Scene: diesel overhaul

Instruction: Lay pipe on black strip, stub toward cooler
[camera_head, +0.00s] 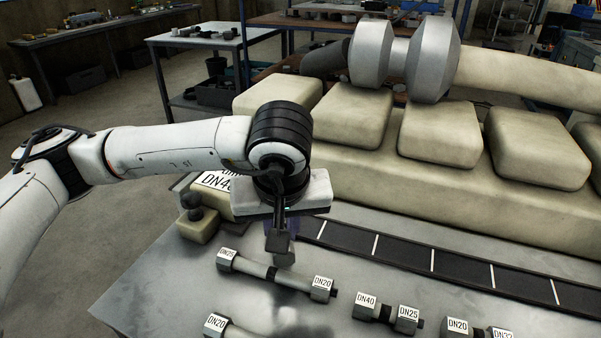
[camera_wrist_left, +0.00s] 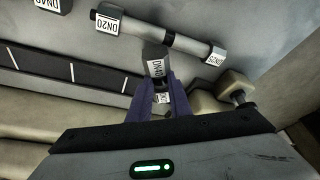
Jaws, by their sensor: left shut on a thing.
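My left gripper (camera_head: 282,222) is shut on a short grey pipe (camera_head: 280,247), holding it near the left end of the black strip (camera_head: 400,256). In the left wrist view the gripper fingers (camera_wrist_left: 153,105) close around the pipe (camera_wrist_left: 155,56); its squared end has a white label that I cannot read surely. I cannot tell whether the pipe touches the table. The strip has white cross lines and also shows in the left wrist view (camera_wrist_left: 88,73). A beige block labelled DN40 (camera_head: 215,181), perhaps the cooler, stands behind my gripper, partly hidden. My right gripper is out of view.
A DN25–DN20 pipe (camera_head: 290,280) lies just in front of my gripper. A DN40–DN25 pipe (camera_head: 386,313), a DN20 pipe (camera_head: 222,328) and another labelled pipe (camera_head: 478,331) lie farther forward. The large beige engine body (camera_head: 360,187) rises behind the strip. The visible strip is bare.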

